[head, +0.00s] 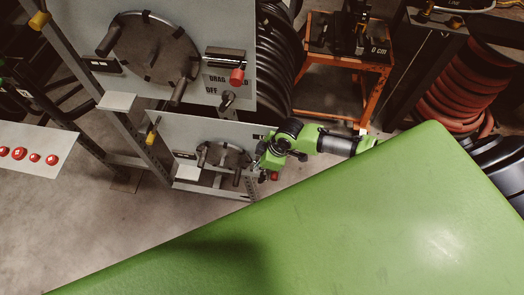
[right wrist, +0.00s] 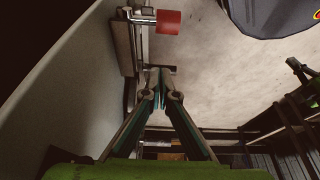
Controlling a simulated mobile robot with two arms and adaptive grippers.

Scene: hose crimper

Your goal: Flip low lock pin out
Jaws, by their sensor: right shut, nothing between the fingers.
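The low lock pin shows in the right wrist view as a red cylindrical grip (right wrist: 168,22) on a bent metal rod, beside a pale panel. In the head view a small red bit of it (head: 275,176) shows beside my right gripper (head: 262,163), at the right edge of the lower panel (head: 205,130). My right gripper (right wrist: 163,92) is shut and empty. In the right wrist view its fingertips appear below the red grip, apart from it in the picture; the depth gap is unclear. My arm and gripper hide part of the panel edge. My left gripper is out of view.
The upper panel has a round dial (head: 153,50) and another red grip (head: 237,77). The lower panel carries a smaller dial (head: 222,158) with dark handles. Black coiled hose (head: 277,60) and an orange cart (head: 372,95) stand behind. Bare floor lies left of my green body.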

